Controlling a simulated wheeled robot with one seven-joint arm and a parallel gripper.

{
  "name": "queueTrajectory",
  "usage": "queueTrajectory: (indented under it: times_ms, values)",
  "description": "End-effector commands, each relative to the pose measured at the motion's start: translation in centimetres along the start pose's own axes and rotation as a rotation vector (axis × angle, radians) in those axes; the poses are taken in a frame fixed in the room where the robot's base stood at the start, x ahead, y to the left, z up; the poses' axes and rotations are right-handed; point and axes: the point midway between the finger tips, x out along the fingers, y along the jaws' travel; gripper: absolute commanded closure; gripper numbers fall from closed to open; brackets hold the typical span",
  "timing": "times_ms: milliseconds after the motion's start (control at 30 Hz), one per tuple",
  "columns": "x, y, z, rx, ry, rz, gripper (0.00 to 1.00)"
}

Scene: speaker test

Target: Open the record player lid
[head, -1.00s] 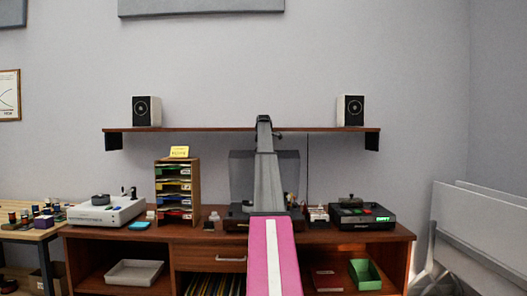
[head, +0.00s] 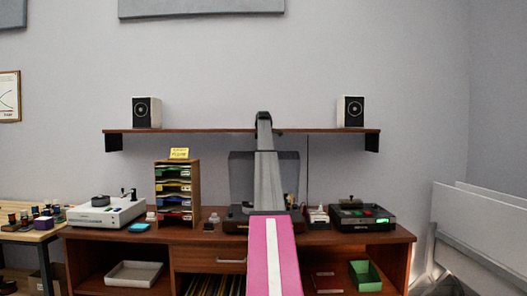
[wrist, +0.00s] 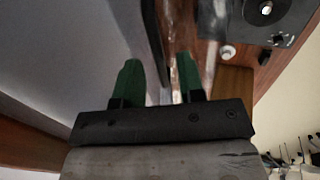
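The record player (head: 236,217) stands on the middle of the desk, mostly behind my arm. Its dark see-through lid (head: 241,172) shows on both sides of my arm as an upright panel above the base, so it looks raised. I cannot tell whether the fingers touch the lid.
A white turntable-like device (head: 106,212) and a sorter of sleeves (head: 177,192) stand on the left. A dark device with green lights (head: 362,216) stands on the right. A shelf (head: 210,131) with two speakers (head: 146,112) (head: 350,111) hangs above.

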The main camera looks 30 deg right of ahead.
Motion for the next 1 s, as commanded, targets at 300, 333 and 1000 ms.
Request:
queueTrajectory:
  times_ms: [300,333,1000]
  values:
    - [-6.0,0.0,0.0,-0.001,0.0,0.001,0.64]
    - [-6.4,0.1,0.0,-0.001,0.0,0.001,0.64]
    - [-8.0,0.0,0.0,-0.001,0.0,0.0,0.64]
